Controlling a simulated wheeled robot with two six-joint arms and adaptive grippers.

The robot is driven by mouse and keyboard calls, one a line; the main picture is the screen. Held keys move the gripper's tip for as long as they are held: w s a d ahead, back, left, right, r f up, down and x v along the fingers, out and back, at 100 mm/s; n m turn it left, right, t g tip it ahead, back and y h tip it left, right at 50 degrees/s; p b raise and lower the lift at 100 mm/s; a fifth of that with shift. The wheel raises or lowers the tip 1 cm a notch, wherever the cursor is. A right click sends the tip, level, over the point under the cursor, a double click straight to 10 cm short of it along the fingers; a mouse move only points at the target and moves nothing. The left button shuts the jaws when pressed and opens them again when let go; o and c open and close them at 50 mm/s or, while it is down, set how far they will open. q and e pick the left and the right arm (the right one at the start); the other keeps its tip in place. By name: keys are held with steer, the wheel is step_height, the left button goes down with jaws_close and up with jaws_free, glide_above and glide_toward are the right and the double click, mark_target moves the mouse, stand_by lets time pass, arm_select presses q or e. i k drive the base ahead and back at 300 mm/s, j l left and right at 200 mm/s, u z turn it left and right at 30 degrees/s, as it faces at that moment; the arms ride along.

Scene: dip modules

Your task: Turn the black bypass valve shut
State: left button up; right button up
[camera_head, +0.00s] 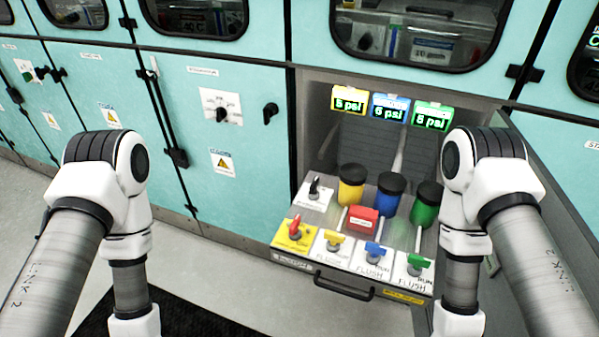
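A black valve handle (314,186) stands on a white label plate at the back left of the pull-out tray (350,285). It looks like the bypass valve, but its label is too small to read. The handle appears upright or slightly tilted; I cannot tell its exact setting. My arms come in at the left and right edges, and both grippers are below the frame, out of view. No gripper is seen at the valve.
A red valve (295,229) on a yellow plate is in front. Yellow (334,239), blue (375,250) and green (417,262) flush valves line the front edge. Yellow (351,188), blue (389,195) and green (427,206) canisters and a red box (362,219) stand behind.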

mark_target(313, 189)
steer(key=i+j+z, duration=0.3)
steer(key=j, duration=0.2)
steer(key=j+z, duration=0.3)
steer(key=j, duration=0.15)
steer(key=i+j+z, duration=0.15)
steer(key=j+z, duration=0.15)
steer(key=j, duration=0.3)
steer(key=j+z, duration=0.3)
steer(key=j, duration=0.25)
